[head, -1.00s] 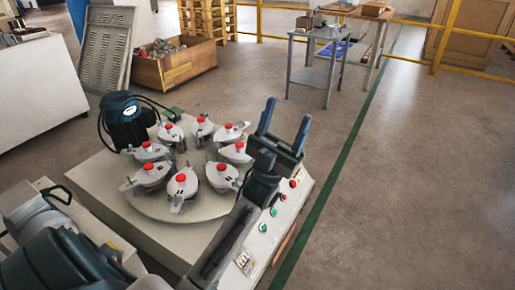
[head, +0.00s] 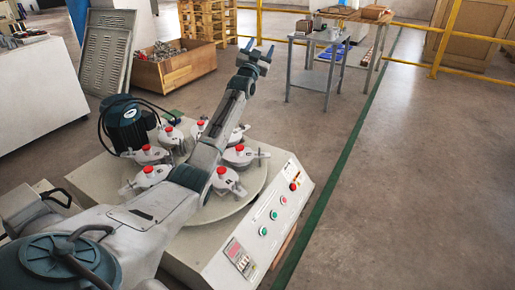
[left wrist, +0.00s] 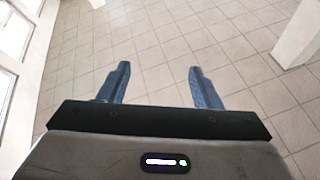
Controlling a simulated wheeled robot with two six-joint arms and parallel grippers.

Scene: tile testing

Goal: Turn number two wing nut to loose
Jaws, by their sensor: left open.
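The tile tester (head: 285,205) has a round turntable carrying several grey metal pots with red caps and side clamps. One pot (head: 227,180) stands at the turntable's front right and another (head: 240,154) just behind it. Dark marks on some pots are too small to read, so I cannot tell which wing nut is number two. My left gripper (head: 259,46) is open and empty, raised beyond the turntable's far side and apart from the pots. Its spread blue fingers also show in the left wrist view (left wrist: 158,70), with only tiled floor beyond. My left arm hides part of the turntable. My right gripper is out of view.
A dark green motor (head: 127,122) with a cable stands at the turntable's back left. A control panel (head: 262,215) with buttons runs along the front right edge. A wooden crate (head: 178,70) and a small metal table (head: 318,62) stand behind. Floor at right is clear.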

